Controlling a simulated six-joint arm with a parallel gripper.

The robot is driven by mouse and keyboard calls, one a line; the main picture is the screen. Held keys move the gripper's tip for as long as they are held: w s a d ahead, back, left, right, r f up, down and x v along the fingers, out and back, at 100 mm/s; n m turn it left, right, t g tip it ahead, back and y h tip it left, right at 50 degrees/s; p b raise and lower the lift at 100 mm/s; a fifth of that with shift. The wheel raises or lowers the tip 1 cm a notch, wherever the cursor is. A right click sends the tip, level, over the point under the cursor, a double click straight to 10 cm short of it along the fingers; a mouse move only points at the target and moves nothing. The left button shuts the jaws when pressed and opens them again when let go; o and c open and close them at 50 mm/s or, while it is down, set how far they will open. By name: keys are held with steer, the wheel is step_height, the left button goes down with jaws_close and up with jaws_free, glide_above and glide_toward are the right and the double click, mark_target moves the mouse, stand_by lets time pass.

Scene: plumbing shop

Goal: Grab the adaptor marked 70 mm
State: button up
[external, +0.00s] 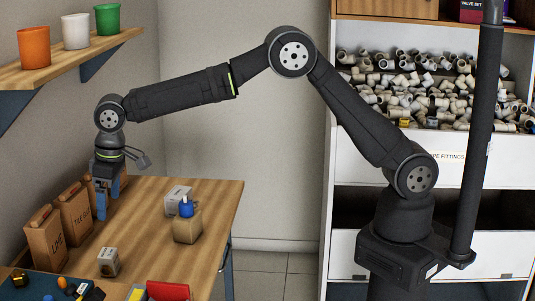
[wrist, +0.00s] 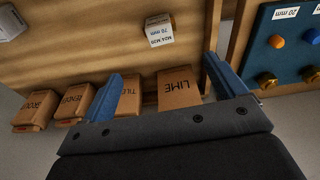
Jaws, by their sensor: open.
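A small pale block labelled "M24-M20 70 mm" (wrist: 159,29) lies on the wooden bench, ahead of my fingers in the wrist view. It appears to be the pale block near the bench front in the external view (external: 108,262). My gripper (external: 107,192) points down above the bench's left side, beside the paper bags. In the wrist view my gripper (wrist: 163,85) has its two blue fingers wide apart with nothing held between them. A blue panel (wrist: 262,55) at the right carries another "70 mm" label (wrist: 287,13), with orange and brass pieces near it.
Paper bags marked LIME (external: 45,240) and TILE (external: 76,214) stand along the left wall, close to my fingers. A cardboard box (external: 187,229) with a blue-topped item and another pale block (external: 177,199) stand mid-bench. A red bin (external: 168,291) is at the front.

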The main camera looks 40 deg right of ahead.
mark_target(107, 252)
steer(key=f, duration=0.4)
steer(key=a+f, duration=0.1)
steer(key=f, duration=0.2)
steer(key=w+f, duration=0.1)
steer(key=f, duration=0.3)
steer(key=shift+w+a+f, duration=0.1)
steer(key=shift+a+f, duration=0.1)
steer(key=shift+f, duration=0.15)
steer(key=shift+w+a+f, duration=0.15)
steer(key=shift+f, duration=0.85)
steer(key=shift+w+a+f, duration=0.15)
steer(key=shift+w+f, duration=0.05)
steer(key=shift+f, duration=0.75)
steer(key=shift+w+a+f, duration=0.15)
steer(key=shift+f, duration=0.85)
steer(key=c, duration=1.1)
